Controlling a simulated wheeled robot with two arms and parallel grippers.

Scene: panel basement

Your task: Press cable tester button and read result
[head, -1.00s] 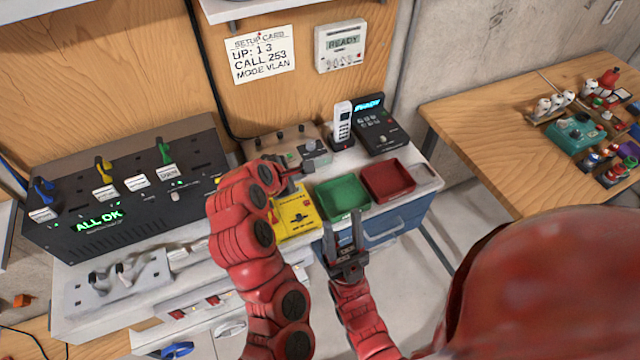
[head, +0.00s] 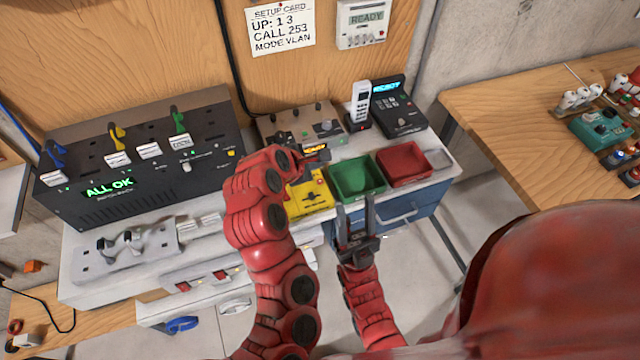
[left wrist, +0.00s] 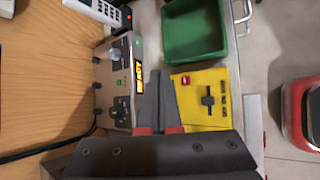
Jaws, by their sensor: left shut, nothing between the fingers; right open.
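A beige-grey box with knobs (head: 300,124) stands at the back of the bench. In the left wrist view the box (left wrist: 113,95) has a grey knob, a small green light or button and an orange lit display (left wrist: 139,77), seemingly reading READY. A yellow unit (head: 309,194) lies in front of it; in the left wrist view the yellow unit (left wrist: 215,80) carries a red square and a black cross-shaped part. I cannot tell which is the tester. My left gripper (left wrist: 157,76) is shut and empty, over the gap between them. My right gripper (head: 356,212) is open and empty, before the green tray.
A green tray (head: 385,190) and a red tray (head: 426,176) sit right of the yellow unit. A handset (head: 360,103) stands behind. A black rack (head: 140,165) showing ALL OK fills the left. A wall panel (head: 366,18) reads READY. A wooden table (head: 500,110) stands right.

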